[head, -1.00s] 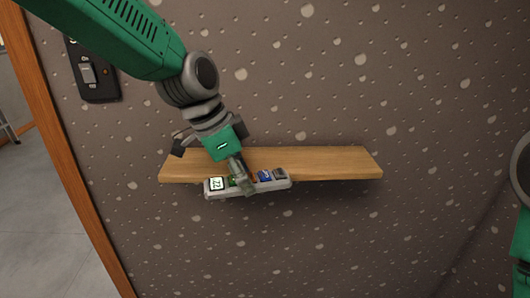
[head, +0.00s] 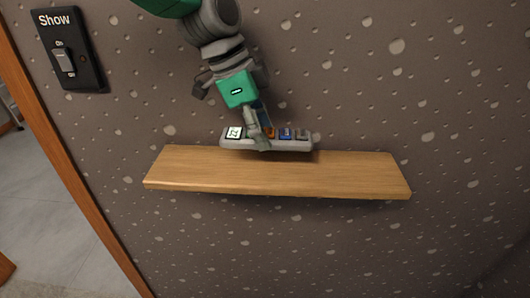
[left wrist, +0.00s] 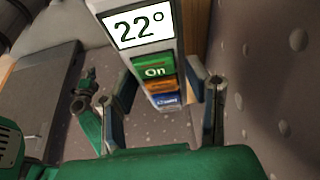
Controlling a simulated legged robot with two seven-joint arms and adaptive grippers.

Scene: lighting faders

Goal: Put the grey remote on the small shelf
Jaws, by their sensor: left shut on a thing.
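The grey remote (head: 293,144) is a long bar with a small screen and coloured buttons. In the head view it is held level at the back part of the small wooden shelf (head: 345,174), near the wall; I cannot tell whether it touches the wood. My left gripper (head: 262,142) is shut on the remote near its middle and covers part of its face. In the left wrist view the remote (left wrist: 146,62) shows "22°" and a green "On" button between the fingers (left wrist: 161,92). My right gripper is not in view.
A black switch plate (head: 69,49) marked "Show" is on the wall at upper left. An orange-brown door frame (head: 62,140) runs down the left side. The shelf is bare to the right and in front of the remote.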

